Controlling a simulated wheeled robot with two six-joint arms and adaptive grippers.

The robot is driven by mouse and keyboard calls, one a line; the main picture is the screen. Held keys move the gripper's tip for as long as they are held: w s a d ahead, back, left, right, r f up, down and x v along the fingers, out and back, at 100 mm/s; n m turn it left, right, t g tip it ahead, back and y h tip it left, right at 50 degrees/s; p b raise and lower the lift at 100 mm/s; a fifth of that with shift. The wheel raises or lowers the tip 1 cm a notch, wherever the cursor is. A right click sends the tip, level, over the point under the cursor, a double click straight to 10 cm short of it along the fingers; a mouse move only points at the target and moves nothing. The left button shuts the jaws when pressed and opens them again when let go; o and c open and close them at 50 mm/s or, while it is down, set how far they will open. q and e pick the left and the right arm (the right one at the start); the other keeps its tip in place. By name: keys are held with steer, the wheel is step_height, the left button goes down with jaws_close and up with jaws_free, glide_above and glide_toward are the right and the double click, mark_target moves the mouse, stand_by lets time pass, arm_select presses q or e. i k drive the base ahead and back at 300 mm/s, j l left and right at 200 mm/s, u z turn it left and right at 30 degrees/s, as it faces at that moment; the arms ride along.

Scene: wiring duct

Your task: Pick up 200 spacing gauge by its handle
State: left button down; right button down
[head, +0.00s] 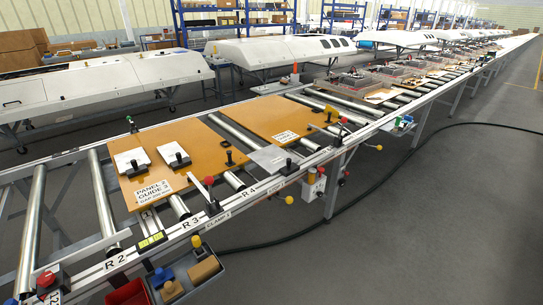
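Two white plates with black handles, the left plate (124,162) and the right plate (172,158), lie on the near orange panel (200,138). A small yellow-green piece with dark marks (152,240) sits on the front rail by the R 3 label. A long light bar with a dark end piece (198,190) stands near the panel's front edge. Neither of my grippers is in view.
A roller conveyor (105,205) runs from lower left to far right. Bins with blue and yellow items (190,280) hang at its front. A red-topped box (46,280) is at the near left. A second orange panel (262,115) lies behind. Grey floor (420,220) is open on the right, crossed by a black cable.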

mark_target(273, 160)
steer(key=i+l+u, duration=0.3)
steer(key=i+l, duration=0.2)
steer(key=i+l+u, duration=0.15)
steer(key=l, duration=0.2)
steer(key=i+l+u, duration=0.3)
steer(key=l, duration=0.4)
steer(key=i+l+u, duration=0.35)
steer(key=l, duration=0.45)
steer(key=i, duration=0.05)
